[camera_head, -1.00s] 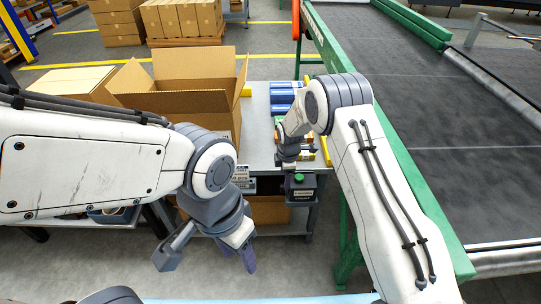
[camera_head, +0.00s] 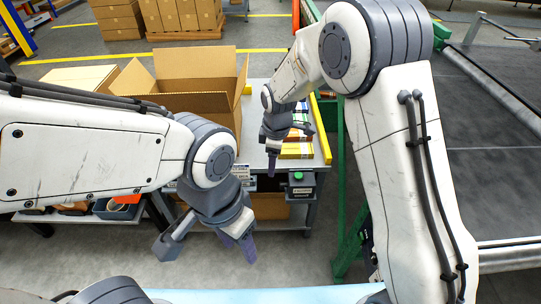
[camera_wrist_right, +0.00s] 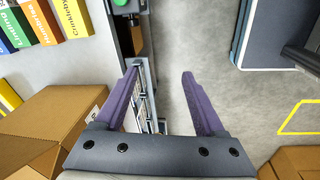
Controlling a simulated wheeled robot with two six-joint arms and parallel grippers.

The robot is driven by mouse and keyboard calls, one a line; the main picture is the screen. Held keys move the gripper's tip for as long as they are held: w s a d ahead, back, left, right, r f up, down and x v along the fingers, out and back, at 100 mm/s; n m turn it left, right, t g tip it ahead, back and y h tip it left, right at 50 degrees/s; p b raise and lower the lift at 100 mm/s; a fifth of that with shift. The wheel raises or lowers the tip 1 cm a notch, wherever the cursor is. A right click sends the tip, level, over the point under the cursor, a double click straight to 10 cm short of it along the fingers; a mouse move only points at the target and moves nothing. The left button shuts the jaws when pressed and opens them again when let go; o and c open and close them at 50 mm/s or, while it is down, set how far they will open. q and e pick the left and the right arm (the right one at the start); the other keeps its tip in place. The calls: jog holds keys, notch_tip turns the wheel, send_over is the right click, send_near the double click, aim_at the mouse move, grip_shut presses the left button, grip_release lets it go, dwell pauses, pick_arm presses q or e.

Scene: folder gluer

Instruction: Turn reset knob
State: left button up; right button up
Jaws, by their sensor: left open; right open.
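A dark control box (camera_head: 301,188) with a green button (camera_head: 298,175) on top sits at the front edge of the grey table. The green button also shows at the top edge of the right wrist view (camera_wrist_right: 121,3). A grey panel with small pale labels (camera_head: 241,173) is left of the box; part of it shows between my fingers in the wrist view (camera_wrist_right: 146,104). I cannot make out which part is the reset knob. My right gripper (camera_head: 288,150) is open and empty above the table's front edge. My left gripper (camera_head: 205,246) is open and empty over the floor.
An open cardboard box (camera_head: 205,85) stands on the table (camera_head: 257,100) at left. A green-framed conveyor (camera_head: 490,120) is at right. The floor (camera_head: 290,262) in front is clear.

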jog(key=shift+m, duration=0.5)
jog(key=shift+s+a+r+p, duration=0.15)
jog(key=shift+s+a+r, duration=0.05)
jog(key=shift+s+r, duration=0.6)
jog(key=shift+s+a+r+p, duration=0.15)
jog(key=shift+s+a+r, duration=0.05)
jog(key=shift+s+r, duration=0.55)
jog(key=shift+r, duration=0.15)
